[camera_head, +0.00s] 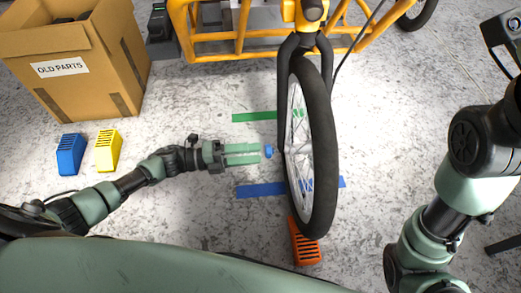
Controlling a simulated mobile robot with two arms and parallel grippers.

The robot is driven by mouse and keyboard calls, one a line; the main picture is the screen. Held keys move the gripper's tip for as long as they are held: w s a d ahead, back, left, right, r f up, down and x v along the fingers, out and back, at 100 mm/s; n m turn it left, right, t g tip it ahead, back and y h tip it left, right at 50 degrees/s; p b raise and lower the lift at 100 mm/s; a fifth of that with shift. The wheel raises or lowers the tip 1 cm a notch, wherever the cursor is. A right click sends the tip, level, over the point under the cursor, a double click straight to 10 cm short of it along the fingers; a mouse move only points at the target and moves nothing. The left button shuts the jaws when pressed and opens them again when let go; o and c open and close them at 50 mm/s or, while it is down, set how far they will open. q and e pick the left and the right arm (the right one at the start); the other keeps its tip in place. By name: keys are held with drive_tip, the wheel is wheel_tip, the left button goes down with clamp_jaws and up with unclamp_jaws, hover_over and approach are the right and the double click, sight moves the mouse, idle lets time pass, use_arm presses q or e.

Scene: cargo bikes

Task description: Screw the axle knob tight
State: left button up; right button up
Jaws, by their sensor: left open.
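The small blue axle knob (268,151) is at the hub on the left side of the yellow cargo bike's front wheel (321,150). My left gripper (261,153) reaches in from the left with its green fingers pointing at the knob. It is open, and its fingertips are right beside the knob. I cannot tell whether they touch it or surround it. The far side of the hub is hidden by the tyre. My right arm stands at the right, and its gripper fingers are not visible.
An orange wedge block (304,243) sits at the wheel's bottom. Blue (70,155) and yellow (108,151) blocks lie at left below the "OLD PARTS" carton (125,70). Green (254,117) and blue (260,190) tape strips mark the floor. Floor right of the wheel is clear.

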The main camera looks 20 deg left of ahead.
use_arm(q)
drive_tip(key=shift+p+v, duration=0.5)
drive_tip(key=shift+v, duration=1.85)
